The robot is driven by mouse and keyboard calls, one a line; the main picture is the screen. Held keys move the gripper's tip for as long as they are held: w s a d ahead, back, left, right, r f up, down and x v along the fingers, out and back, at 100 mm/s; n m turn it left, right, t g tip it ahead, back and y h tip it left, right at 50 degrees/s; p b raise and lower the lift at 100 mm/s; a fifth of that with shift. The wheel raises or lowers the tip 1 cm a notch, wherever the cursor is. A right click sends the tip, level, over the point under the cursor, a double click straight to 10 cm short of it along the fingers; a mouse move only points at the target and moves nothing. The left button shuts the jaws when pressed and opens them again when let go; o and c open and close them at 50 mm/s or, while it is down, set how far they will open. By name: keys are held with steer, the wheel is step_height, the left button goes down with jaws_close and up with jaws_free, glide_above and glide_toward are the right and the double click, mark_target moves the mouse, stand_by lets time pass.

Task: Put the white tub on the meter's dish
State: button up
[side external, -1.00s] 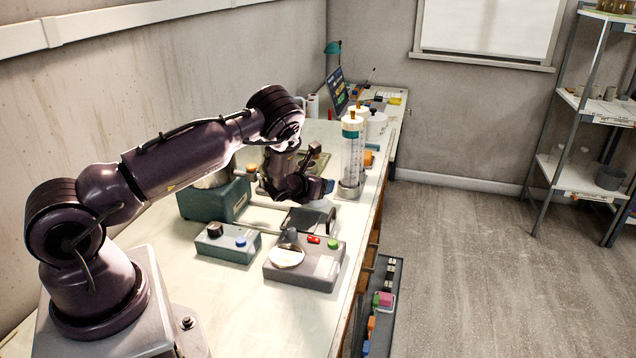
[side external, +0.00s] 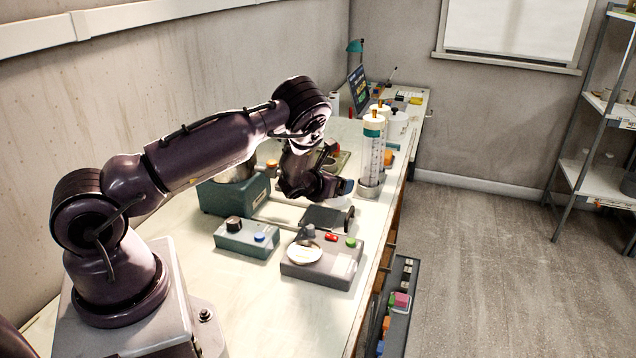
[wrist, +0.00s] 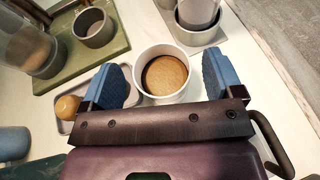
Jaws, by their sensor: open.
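The white tub (wrist: 140,72) is in the middle of the wrist view, a round open cup with a brown disc-like top or content inside. My gripper (wrist: 165,76) is open, with one blue finger on each side of the tub; I cannot tell whether either touches it. In the side external view my gripper (side external: 344,188) is low over the bench behind the meter, and the tub is hidden or too small to make out. The meter (side external: 342,265) is a grey box with red and green buttons. Its pale round dish (side external: 304,252) sits on top at the left.
A teal control box (side external: 246,239) stands left of the meter, and a dark flat plate (side external: 325,218) lies behind it. A clear cylinder (side external: 372,150) stands beyond my gripper. In the wrist view, a green tray (wrist: 112,45) holds a cup, and a small tray holds an orange ball (wrist: 68,107).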

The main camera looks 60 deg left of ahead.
steer(key=v, duration=0.9)
steer(key=shift+s+d, duration=0.15)
steer(key=shift+s+d+r, duration=0.1)
steer(key=shift+r, duration=0.15)
steer(key=s+d+r+n+g+h, duration=0.1)
steer(key=d+r+n+g+h, duration=0.1)
steer(key=d+r+n, duration=0.7)
steer(key=s+d+r+n+g+h, duration=0.15)
steer(key=d+r+n, duration=0.25)
steer(key=r+n, duration=0.5)
steer(key=s+d+r+n+g+h, duration=0.1)
steer(key=s+d+r+n+h, duration=0.1)
steer(key=s+d+r+n, duration=0.3)
steer(key=s+d+n, duration=0.2)
steer(key=shift+s+n, duration=0.25)
steer(key=shift+n, duration=0.15)
steer(key=shift+o, duration=0.4)
steer(key=s+d+r+n+g, duration=0.2)
steer(key=s+d+r+n, duration=0.1)
steer(key=s, duration=0.7)
steer(key=shift+s+d+r+n, duration=0.2)
steer(key=shift+d+n, duration=0.55)
steer(key=shift+n, duration=0.15)
steer(key=shift+h, duration=0.25)
